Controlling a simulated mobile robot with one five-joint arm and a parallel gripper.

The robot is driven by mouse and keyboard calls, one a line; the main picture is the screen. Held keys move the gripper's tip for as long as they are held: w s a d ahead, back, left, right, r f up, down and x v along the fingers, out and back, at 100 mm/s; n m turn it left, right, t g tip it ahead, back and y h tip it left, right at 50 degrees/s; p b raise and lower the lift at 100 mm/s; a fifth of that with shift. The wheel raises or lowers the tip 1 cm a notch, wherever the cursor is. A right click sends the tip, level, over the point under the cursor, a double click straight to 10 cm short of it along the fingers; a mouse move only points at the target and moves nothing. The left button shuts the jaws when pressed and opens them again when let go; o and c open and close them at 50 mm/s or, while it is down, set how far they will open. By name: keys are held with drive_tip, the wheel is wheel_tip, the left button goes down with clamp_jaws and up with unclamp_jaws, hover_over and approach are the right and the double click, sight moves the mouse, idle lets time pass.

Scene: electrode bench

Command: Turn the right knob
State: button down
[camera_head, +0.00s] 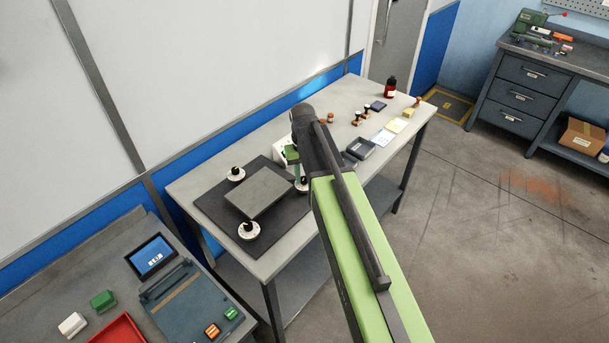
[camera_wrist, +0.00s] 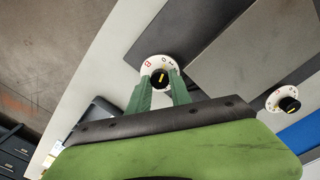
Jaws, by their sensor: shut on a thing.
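The right knob (camera_wrist: 159,79) is black with a yellow pointer line, on a white dial (camera_wrist: 148,66) with red and dark marks. In the wrist view my gripper (camera_wrist: 160,84) has its two green fingers on either side of the knob, closed on it. In the head view the right dial (camera_head: 301,188) shows partly at the right of the dark mat (camera_head: 207,205), and my gripper (camera_head: 297,173) is over it, largely hidden by my arm. The knob itself is mostly covered there.
A grey slab (camera_head: 260,193) lies on the mat. Two other knobs stand at the back left (camera_head: 236,174) and front (camera_head: 249,230); one shows in the wrist view (camera_wrist: 289,105). A dark tray (camera_head: 361,148), stamps (camera_head: 362,116) and a bottle (camera_head: 390,87) stand farther right on the table.

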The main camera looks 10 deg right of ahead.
sight(303, 178)
drive_tip(key=shift+w+n, duration=0.1)
drive_tip(key=shift+n, duration=0.5)
drive_tip(key=c, duration=1.2)
unclamp_jaws()
drive_tip(key=shift+o, duration=0.2)
wheel_tip(303, 178, up, 17)
drive_tip(key=p, duration=1.7)
drive_tip(key=shift+r, duration=0.2)
drive_tip(key=shift+a, duration=0.1)
